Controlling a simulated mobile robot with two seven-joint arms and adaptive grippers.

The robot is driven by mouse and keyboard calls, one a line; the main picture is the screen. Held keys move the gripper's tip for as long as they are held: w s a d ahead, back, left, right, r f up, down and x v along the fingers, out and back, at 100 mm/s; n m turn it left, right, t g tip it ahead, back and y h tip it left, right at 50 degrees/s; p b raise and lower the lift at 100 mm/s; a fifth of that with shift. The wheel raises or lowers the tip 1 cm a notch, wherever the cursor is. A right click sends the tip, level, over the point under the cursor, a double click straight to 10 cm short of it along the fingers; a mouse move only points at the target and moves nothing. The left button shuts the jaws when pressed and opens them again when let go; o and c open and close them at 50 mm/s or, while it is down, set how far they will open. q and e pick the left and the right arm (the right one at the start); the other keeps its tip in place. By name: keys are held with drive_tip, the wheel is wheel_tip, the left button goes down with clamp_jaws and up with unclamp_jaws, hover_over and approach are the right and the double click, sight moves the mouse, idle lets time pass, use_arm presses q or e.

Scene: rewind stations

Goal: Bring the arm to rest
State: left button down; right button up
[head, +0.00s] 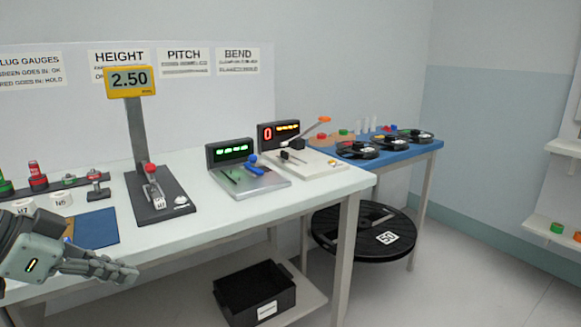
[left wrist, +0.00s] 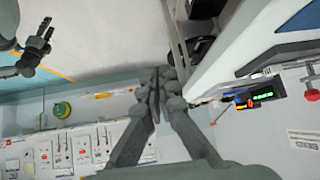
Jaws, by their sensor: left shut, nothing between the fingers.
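My left gripper (head: 128,274) is at the lower left of the head view, in front of the white bench (head: 240,213) and near its front edge. Its fingers are together with nothing between them. In the left wrist view the same closed fingers (left wrist: 157,88) show in the middle, apart from any object. What looks like my right gripper (left wrist: 38,45) shows at the upper left of the left wrist view, too small to tell its state. It is not in the head view.
The bench holds a height gauge (head: 154,190) reading 2.50, a blue mat (head: 97,228) and two test stations. A blue table (head: 410,148) with black reels stands right. A black bin (head: 255,291) and large reel (head: 365,232) sit lower. The floor at right is clear.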

use_arm(q)
drive_tip(key=s+a+f+n+y, duration=0.1)
drive_tip(key=a+f+n+y, duration=0.15)
drive_tip(key=f, duration=0.75)
drive_tip(key=s+a+f+n+y, duration=0.15)
drive_tip(key=a+f, duration=0.25)
drive_tip(key=f, duration=0.5)
drive_tip(key=s+a+f+n+y, duration=0.1)
drive_tip(key=s+a+f+n, duration=0.15)
drive_tip(key=f, duration=0.75)
drive_tip(key=s+d+f+g+y, duration=0.1)
drive_tip(key=s+d+f, duration=0.3)
drive_tip(key=f, duration=0.4)
drive_tip(key=s+d+f+n+g+y, duration=0.1)
drive_tip(key=s+d+f+g+y, duration=0.1)
drive_tip(key=s+d+f, duration=0.2)
drive_tip(key=s+f, duration=0.3)
drive_tip(key=f, duration=0.1)
drive_tip(key=shift+s+d+f, duration=0.3)
drive_tip(key=shift+n, duration=0.25)
